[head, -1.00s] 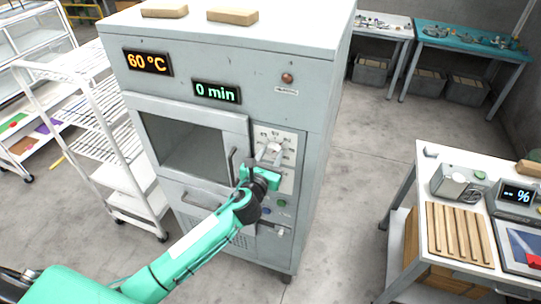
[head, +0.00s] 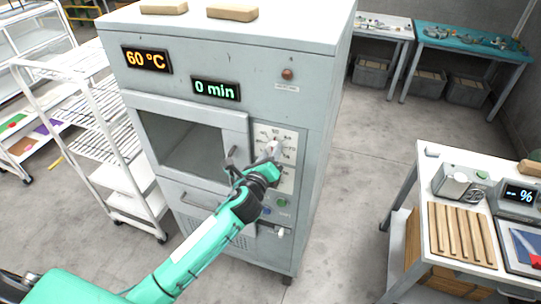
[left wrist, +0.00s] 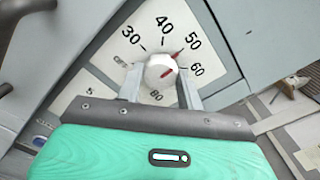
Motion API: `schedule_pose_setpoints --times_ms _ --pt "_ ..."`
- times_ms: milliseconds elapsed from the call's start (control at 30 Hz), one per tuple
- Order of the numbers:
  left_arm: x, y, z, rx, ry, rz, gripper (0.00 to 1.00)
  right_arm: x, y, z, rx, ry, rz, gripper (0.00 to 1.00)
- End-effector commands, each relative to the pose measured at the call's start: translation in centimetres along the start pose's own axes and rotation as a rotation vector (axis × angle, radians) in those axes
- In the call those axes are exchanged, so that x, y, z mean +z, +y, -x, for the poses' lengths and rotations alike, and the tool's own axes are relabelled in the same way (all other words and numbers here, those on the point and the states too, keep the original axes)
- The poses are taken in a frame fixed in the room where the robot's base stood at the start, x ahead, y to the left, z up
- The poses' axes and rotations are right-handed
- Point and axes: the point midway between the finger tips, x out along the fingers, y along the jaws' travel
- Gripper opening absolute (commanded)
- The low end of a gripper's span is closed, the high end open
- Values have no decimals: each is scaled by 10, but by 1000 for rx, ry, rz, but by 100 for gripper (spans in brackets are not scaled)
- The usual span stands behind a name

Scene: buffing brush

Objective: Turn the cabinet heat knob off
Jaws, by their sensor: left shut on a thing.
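The grey cabinet (head: 270,105) stands in the middle of the head view, with a white dial plate (head: 290,145) on its front. The heat knob (left wrist: 160,68) is pale and round in the left wrist view, on a dial marked OFF, 30, 40, 50, 60 and 80. Red marks on and beside the knob lie toward the 50 and 60 side, away from OFF. My left gripper (head: 270,155) is shut on the knob, one finger on each side of it. Its fingers and body cover the lower dial. My right gripper is not in view.
The cabinet's displays read 60 °C (head: 147,60) and 0 min (head: 216,91). A door handle (head: 231,158) is just left of my gripper. A white rack (head: 95,130) stands at left, a worktable (head: 445,155) at right. The floor between cabinet and worktable is clear.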

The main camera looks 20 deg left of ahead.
Motion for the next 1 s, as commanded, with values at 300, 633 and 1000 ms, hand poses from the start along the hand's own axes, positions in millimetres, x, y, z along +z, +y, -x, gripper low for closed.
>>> schedule_pose_setpoints --times_ms 300,633,1000 --pt "0 1 0 -1 -2 303 14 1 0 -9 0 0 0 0" --pt "0 1 0 0 -2 617 14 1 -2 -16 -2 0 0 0" --pt "0 1 0 -1 -2 967 14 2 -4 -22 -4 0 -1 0"
